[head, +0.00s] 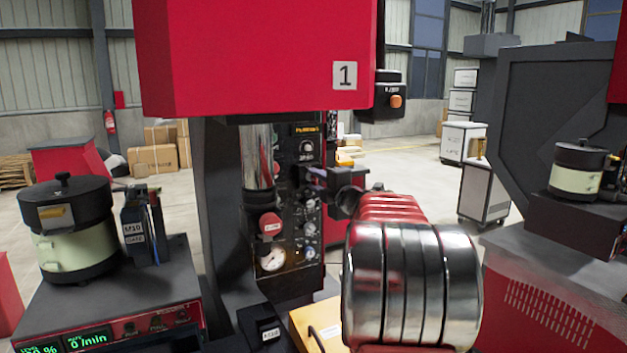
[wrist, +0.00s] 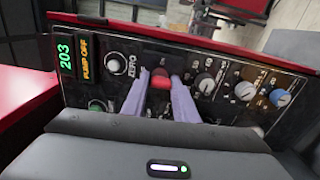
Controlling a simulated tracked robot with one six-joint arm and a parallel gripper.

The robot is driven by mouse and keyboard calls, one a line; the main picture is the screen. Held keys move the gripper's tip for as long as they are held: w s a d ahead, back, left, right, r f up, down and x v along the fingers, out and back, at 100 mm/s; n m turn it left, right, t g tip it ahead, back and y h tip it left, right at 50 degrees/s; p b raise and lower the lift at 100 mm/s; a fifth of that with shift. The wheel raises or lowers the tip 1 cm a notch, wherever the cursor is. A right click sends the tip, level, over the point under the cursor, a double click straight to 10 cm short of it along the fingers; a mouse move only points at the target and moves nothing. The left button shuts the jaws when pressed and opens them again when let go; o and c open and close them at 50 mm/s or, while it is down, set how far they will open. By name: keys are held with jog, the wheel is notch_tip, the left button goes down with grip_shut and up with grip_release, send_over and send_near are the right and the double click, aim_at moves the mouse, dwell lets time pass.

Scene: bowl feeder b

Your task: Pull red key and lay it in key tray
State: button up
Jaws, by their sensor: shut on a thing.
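The red key (wrist: 160,79) shows as a red head on the black control panel (wrist: 120,72) in the wrist view. My gripper (wrist: 161,82) is shut on it, one pale finger on each side. The key's lower part is hidden, and I cannot tell whether it is still seated in the panel. In the head view my gripper (head: 312,175) reaches in front of the panel (head: 309,218) from the right; the key cannot be made out there. I cannot identify the key tray for sure; a dark box with a small label (head: 269,331) stands at the bottom.
Several knobs and a gauge (head: 272,257) crowd the panel near my gripper. A red press head (head: 250,60) with a metal cylinder (head: 258,157) hangs above left. A bowl feeder (head: 68,230) stands left; another (head: 577,170) stands right. A yellowish surface (head: 318,322) lies low in front.

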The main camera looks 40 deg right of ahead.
aim_at(317, 180)
grip_shut()
jog(key=shift+s, duration=0.15)
jog(key=shift+s+a, duration=0.1)
jog(key=shift+s, duration=0.25)
jog(key=shift+s+a, duration=0.1)
jog(key=shift+s, duration=0.25)
jog(key=shift+s+a, duration=0.15)
jog(key=shift+s, duration=0.2)
jog(key=shift+s+a, duration=0.1)
jog(key=shift+s, duration=0.2)
jog(key=shift+s+a, duration=0.2)
jog(key=shift+s, duration=0.45)
jog(key=shift+s+a, duration=0.1)
jog(key=shift+s, duration=0.25)
jog(key=shift+s+a, duration=0.15)
jog(key=shift+s, duration=0.15)
